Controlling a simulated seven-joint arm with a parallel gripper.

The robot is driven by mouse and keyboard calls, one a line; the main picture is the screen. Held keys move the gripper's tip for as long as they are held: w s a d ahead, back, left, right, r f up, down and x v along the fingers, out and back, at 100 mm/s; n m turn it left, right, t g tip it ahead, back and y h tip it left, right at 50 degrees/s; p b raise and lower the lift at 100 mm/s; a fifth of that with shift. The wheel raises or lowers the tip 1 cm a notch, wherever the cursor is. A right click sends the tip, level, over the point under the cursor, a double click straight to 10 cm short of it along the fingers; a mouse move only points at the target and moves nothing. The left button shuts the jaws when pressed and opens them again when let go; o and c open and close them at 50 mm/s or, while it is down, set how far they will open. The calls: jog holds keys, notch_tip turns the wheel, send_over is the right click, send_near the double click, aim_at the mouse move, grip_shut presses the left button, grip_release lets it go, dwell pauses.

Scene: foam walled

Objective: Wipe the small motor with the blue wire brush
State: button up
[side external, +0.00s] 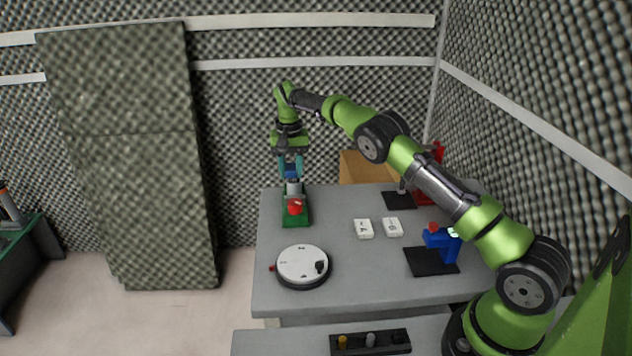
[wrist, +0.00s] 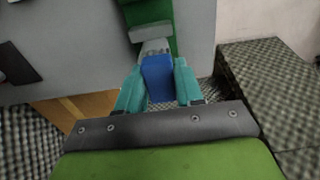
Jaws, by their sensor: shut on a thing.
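My gripper (side external: 291,168) has teal fingers shut on the blue wire brush (wrist: 158,78), and points down at the far left of the table. The brush's grey end shows just beyond the fingers in the wrist view. Directly under it is a green stand (side external: 303,218) with a grey part and a red piece (side external: 295,207). A blue machine (side external: 442,243) with a red knob stands on a black mat at the right. I cannot tell which machine is the small motor, or whether the brush touches the green stand.
A white round dial (side external: 302,264) lies at the table's front left. Two white labelled blocks (side external: 363,229) lie mid-table. A red machine (side external: 425,193) and a black mat (side external: 398,201) are at the back right. A dark tray (side external: 370,342) with small pegs is in front.

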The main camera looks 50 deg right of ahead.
jog(key=shift+w+a, duration=0.4)
jog(key=shift+a, duration=0.05)
jog(key=shift+s+d, duration=1.3)
jog(key=shift+w+a, duration=0.2)
jog(key=shift+w, duration=0.05)
jog(key=shift+w+a, duration=0.95)
jog(key=shift+s+d, duration=1.05)
jog(key=shift+s, duration=0.05)
jog(key=shift+s+d+r, duration=0.1)
jog(key=shift+d, duration=0.05)
notch_tip(320, 180, up, 8)
